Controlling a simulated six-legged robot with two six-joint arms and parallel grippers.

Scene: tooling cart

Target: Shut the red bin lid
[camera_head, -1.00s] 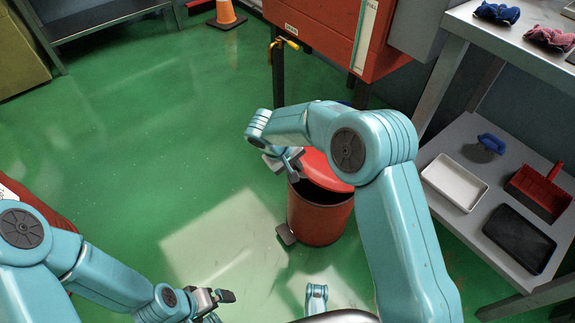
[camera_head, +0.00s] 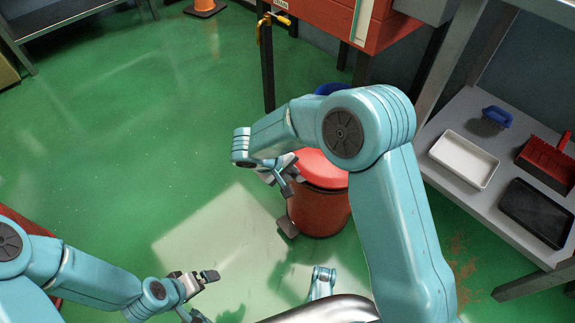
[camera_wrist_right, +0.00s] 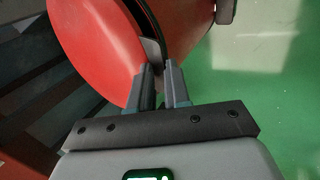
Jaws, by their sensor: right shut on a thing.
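The red bin (camera_head: 322,213) stands on the green floor, partly behind my right arm. Its red lid (camera_head: 325,170) lies low over the rim, nearly level. In the right wrist view a dark gap shows between the lid (camera_wrist_right: 95,45) and the bin body (camera_wrist_right: 186,28). My right gripper (camera_head: 288,185) is at the lid's left edge in the head view. In the wrist view its fingers (camera_wrist_right: 160,78) are shut on a small grey tab (camera_wrist_right: 152,52) at the lid's edge. My left gripper (camera_head: 207,277) is at lower left, away from the bin; its finger gap is unclear.
A grey pedal (camera_head: 287,227) sticks out at the bin's base. A shelf cart at right holds a white tray (camera_head: 464,160), a black tray (camera_head: 536,212) and a red dustpan (camera_head: 548,160). A red cabinet (camera_head: 330,20) stands behind. Open floor lies left.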

